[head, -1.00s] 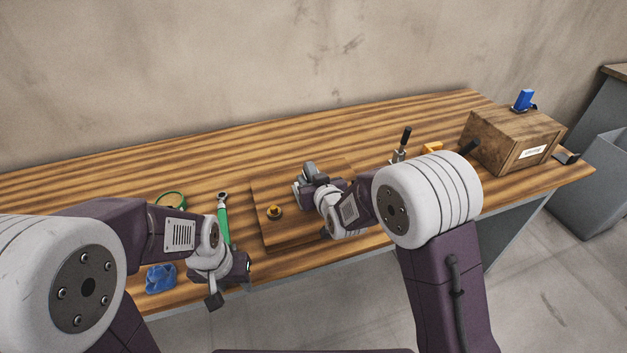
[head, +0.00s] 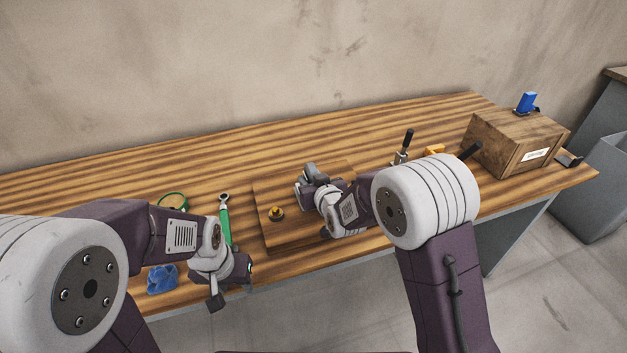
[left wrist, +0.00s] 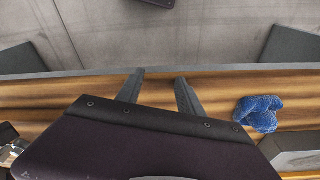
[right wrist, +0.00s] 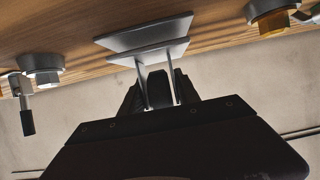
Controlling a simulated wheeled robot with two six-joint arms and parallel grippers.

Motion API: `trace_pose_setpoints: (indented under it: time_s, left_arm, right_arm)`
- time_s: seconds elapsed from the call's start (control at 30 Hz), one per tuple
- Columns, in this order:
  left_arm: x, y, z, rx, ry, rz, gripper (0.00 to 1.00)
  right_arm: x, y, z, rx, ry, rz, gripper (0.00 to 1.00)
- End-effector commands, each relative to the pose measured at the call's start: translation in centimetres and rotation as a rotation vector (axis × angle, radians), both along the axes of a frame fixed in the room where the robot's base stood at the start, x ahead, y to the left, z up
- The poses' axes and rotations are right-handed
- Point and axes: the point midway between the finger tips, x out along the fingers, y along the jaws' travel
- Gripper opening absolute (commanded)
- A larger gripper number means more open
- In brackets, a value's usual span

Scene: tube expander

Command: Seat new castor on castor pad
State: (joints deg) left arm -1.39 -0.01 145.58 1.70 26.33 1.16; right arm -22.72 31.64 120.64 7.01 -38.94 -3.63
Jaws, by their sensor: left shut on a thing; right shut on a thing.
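The castor shows in the right wrist view as a grey metal fork (right wrist: 146,80) with a dark wheel (right wrist: 157,88), wheel up in that scene, its flat plate (right wrist: 150,54) toward the board. My right gripper (right wrist: 156,95) is shut on the castor. A second flat grey plate (right wrist: 130,36), seemingly the castor pad, lies right beneath; I cannot tell whether the two touch. In the head view the right gripper (head: 309,183) covers most of this. My left gripper (left wrist: 158,82) is low at the bench's front edge, fingers apart around something I cannot make out.
A wooden board (head: 262,200) carries an amber-topped knob (head: 276,213). A green-handled wrench (head: 224,222), green-rimmed round container (head: 173,201) and blue cloth (head: 162,279) lie left. A black-handled clamp (head: 403,147), orange piece (head: 434,150) and wooden crate (head: 514,142) stand right. The bench's back is clear.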

Motion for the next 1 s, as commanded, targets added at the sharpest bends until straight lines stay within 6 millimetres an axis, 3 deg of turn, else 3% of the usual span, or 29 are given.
trace_pose_setpoints:
  time_s: [0.03, 1.0]
  left_arm:
    - [-0.85, -0.08, -1.49, -0.003, 0.029, 0.003, 0.36]
    - [-0.58, -0.07, -2.21, -0.004, 0.021, 0.007, 0.36]
  right_arm:
    - [0.05, 0.02, -0.7, 0.001, -0.003, 0.0, 0.0]
    - [0.06, 0.02, -1.64, 0.001, -0.003, 0.0, 0.0]
